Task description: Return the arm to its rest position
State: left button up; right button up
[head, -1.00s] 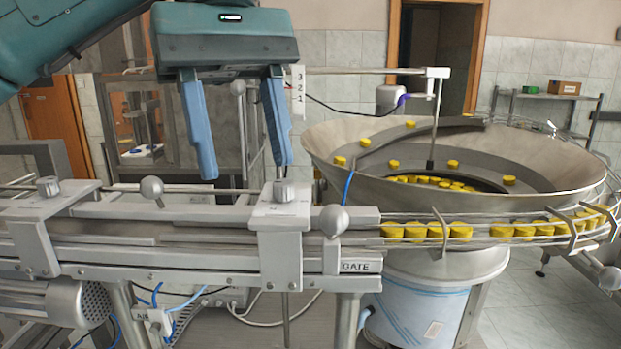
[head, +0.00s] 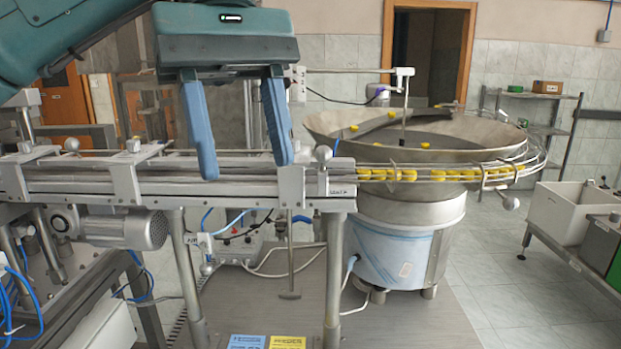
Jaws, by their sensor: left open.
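My left gripper (head: 241,150) hangs down in the upper left of the head view. Its two blue fingers are apart and nothing is between them. In the picture the fingers overlap the metal rail conveyor (head: 75,187), and I cannot tell how far they are from it. My left arm comes in from the top left corner. My right gripper is not in view.
A bowl feeder (head: 345,128) with yellow caps stands right of the conveyor. A row of yellow caps (head: 400,175) sits in the rail. A motor (head: 125,228) hangs under the conveyor.

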pick_arm(q)
jog(key=w+d+f+n+g+h, duration=0.1)
jog(key=d+f+n+g+h, duration=0.7)
jog(key=d+h, duration=0.4)
jog(key=w+a+f+n+t+h, duration=0.35)
jog(key=w+f+n+t, duration=0.35)
jog(key=n+t, duration=0.75)
jog(key=w+a+f+n+t+h, duration=0.2)
jog(key=w+f+n+t+h, duration=0.2)
jog(key=f+n+t, duration=0.95)
jog(key=s+a+f+n+y, duration=0.2)
jog(key=a+f+n+y, duration=0.3)
jog(key=f+n+y, duration=0.35)
jog(key=s+a+f+n+y, duration=0.1)
jog(key=a+f+n+y, duration=0.4)
jog(key=f+n, duration=0.6)
jog(key=s+a+f+n+g+y, duration=0.2)
jog(key=s+a+f+n+g, duration=0.1)
jog(key=s+f, duration=0.4)
jog(key=s+a+f+n+g+y, duration=0.3)
jog(key=s+f+n, duration=0.1)
jog(key=s+f, duration=0.3)
jog(key=shift+s+a+y, duration=0.3)
jog(key=shift+s+a, duration=0.1)
jog(key=shift+s, duration=0.55)
